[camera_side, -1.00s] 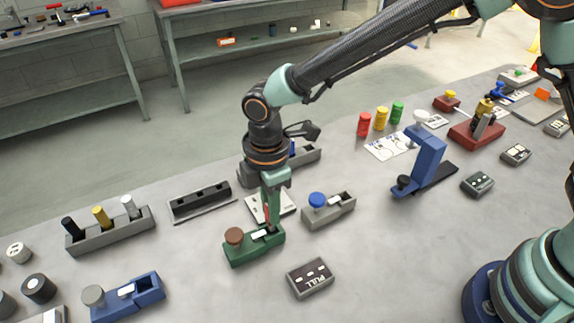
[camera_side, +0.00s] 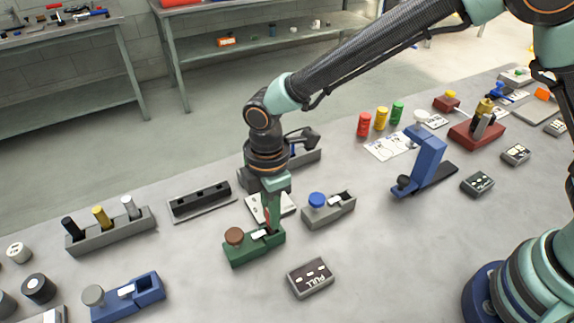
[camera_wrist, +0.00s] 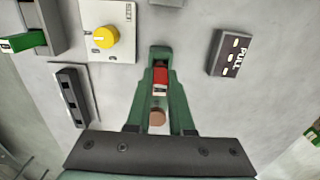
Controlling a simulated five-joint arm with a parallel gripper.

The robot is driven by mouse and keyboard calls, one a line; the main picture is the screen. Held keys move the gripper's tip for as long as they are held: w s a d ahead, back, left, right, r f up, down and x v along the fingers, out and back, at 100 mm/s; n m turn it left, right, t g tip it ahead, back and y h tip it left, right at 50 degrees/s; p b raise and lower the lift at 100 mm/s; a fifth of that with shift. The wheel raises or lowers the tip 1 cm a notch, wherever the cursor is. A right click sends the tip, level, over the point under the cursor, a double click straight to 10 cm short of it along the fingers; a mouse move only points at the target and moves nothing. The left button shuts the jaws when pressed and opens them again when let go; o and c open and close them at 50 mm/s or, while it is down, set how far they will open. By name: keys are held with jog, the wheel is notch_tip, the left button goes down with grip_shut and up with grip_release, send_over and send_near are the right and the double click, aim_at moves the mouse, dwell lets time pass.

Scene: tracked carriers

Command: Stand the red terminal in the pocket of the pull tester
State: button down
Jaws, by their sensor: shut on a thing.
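My gripper (camera_side: 272,226) is shut on the red terminal, with its fingers pointing down at the right end of a green fixture (camera_side: 240,254). This fixture has a brown knob (camera_side: 234,236) and a white part, and stands beside the PULL plate, so I take it as the pull tester. In the wrist view the red terminal (camera_wrist: 160,75) lies between the fingertips of my gripper (camera_wrist: 160,65), with the brown knob (camera_wrist: 157,117) below it in the picture. The fingers mostly hide the terminal's lower end and the pocket, so I cannot tell whether it is inside.
The dark PULL plate (camera_side: 311,278) lies in front right. A grey fixture with a blue knob (camera_side: 328,211) stands close on the right. A black slotted rail (camera_side: 200,201) is behind left. A blue fixture (camera_side: 136,299) is front left. Bare table lies between them.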

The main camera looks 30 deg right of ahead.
jog(key=shift+f, duration=0.3)
dwell(0.5)
jog(key=c, duration=0.7)
grip_release()
jog(key=o, duration=0.5)
jog(key=shift+c, duration=0.2)
jog(key=shift+r, duration=0.15)
jog(key=shift+r, duration=3.4)
